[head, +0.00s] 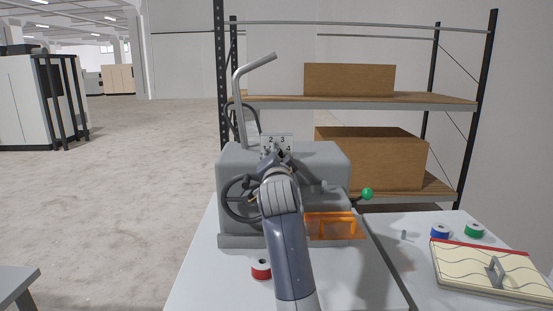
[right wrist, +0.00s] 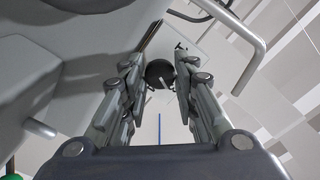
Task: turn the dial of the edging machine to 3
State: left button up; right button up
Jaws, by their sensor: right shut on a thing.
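The grey edging machine (head: 235,160) stands on the table, with a white number plate (head: 277,139) on its top. The figures 2, 3 and 4 show on the plate; the rest is covered by my right gripper (head: 278,157). In the right wrist view the dark round dial (right wrist: 160,73) with a pale pointer line sits between the fingertips of my right gripper (right wrist: 160,66), which is shut on it. In the head view the dial is hidden behind the gripper, so I cannot tell which figure its pointer meets. My left gripper is not in view.
The machine has a handwheel (head: 237,200), an orange guard (head: 331,224), a green-knobbed lever (head: 367,193) and a bent rod (head: 238,95). A red spool (head: 261,268) lies near my arm. At right are a blue spool (head: 440,231), a green spool (head: 474,230) and a quilted panel (head: 470,273).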

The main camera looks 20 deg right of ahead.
jog(key=o, duration=1)
jog(key=shift+o, duration=0.2)
notch_tip(320, 180, up, 10)
jog(key=shift+a, duration=0.3)
jog(key=shift+d, duration=0.45)
